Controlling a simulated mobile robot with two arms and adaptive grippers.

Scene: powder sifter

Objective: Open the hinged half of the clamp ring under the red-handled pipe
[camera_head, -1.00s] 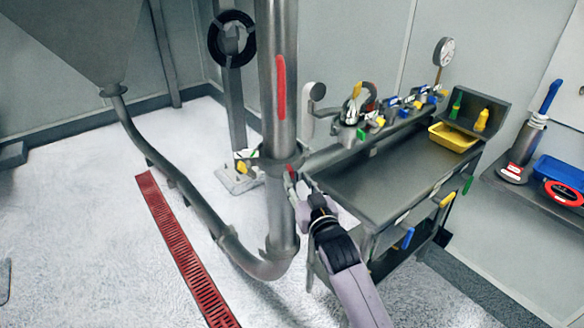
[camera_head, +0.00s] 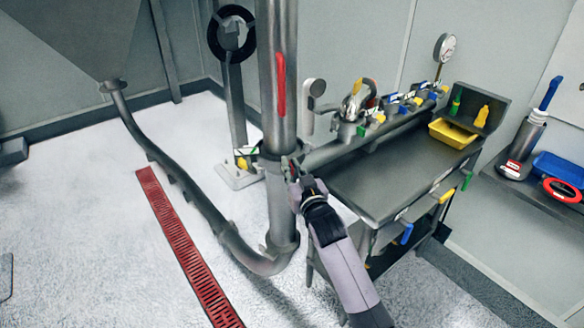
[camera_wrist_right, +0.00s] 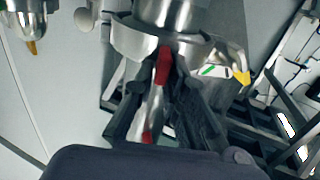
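The steel pipe with the red handle (camera_head: 281,85) stands upright in the head view. The clamp ring (camera_head: 269,163) is around it below the handle. It also shows at the top of the right wrist view (camera_wrist_right: 190,48). My right gripper (camera_head: 292,168) is at the ring's right front side. In the wrist view its dark fingers (camera_wrist_right: 157,92) stand apart, with a silver piece with red parts (camera_wrist_right: 162,66) between them, just below the ring. I cannot tell whether the fingers touch it. The hinge is not clear. My left gripper is not in view.
A dark cart (camera_head: 380,185) with valves and a yellow tray (camera_head: 452,134) stands right of the pipe, close to my right arm. A curved pipe (camera_head: 185,180) and a red floor grate (camera_head: 185,245) lie left. A shelf (camera_head: 530,190) is at far right.

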